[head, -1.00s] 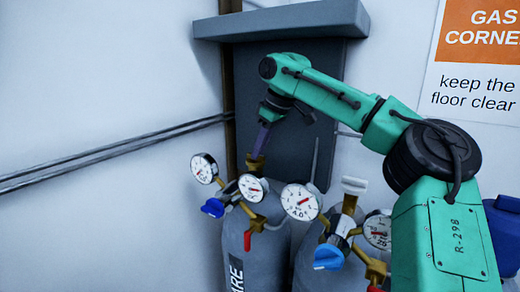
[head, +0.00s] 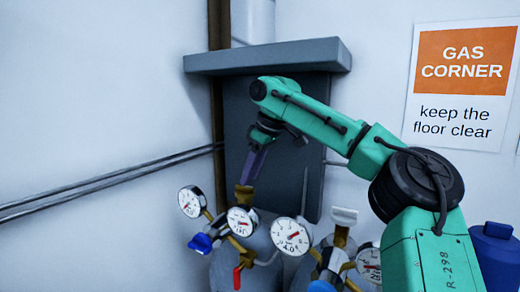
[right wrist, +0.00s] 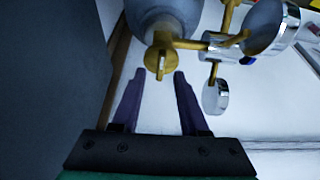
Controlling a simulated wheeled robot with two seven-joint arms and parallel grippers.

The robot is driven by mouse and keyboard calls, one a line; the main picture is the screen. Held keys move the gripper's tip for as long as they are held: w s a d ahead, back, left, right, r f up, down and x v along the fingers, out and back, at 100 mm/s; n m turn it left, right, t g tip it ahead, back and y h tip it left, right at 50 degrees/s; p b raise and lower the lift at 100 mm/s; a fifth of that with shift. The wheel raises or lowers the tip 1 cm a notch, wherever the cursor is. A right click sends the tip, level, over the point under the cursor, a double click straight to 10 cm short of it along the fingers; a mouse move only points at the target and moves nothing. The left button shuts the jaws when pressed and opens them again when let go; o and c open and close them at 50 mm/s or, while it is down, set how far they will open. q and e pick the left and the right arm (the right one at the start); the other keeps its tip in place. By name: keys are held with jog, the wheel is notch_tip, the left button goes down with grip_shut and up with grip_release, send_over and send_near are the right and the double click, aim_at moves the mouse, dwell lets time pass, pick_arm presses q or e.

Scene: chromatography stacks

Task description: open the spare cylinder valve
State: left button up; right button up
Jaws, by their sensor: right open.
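The spare cylinder (head: 228,268) is the left grey one, with a brass valve (head: 244,197) on top. Its gauges and a red lever (head: 237,277) hang around the valve. My right gripper (head: 249,178) points down, just above this valve. In the right wrist view, the purple fingers (right wrist: 153,76) are open and empty. The brass valve handle (right wrist: 160,62) lies just past the fingertips, roughly in line with the gap between them. I cannot tell whether the fingers touch it. My left gripper is not in view.
A second cylinder's white-topped valve (head: 343,217) and gauge (head: 291,237) stand close on the right. A dark panel with a grey ledge (head: 265,58) is behind the arm. Pipes (head: 110,180) run along the left wall. A blue container (head: 497,250) is at far right.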

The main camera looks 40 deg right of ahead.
jog(key=v, duration=1.2)
jog(key=shift+r, duration=0.15)
jog(key=shift+w+a, duration=0.1)
jog(key=shift+a, duration=0.05)
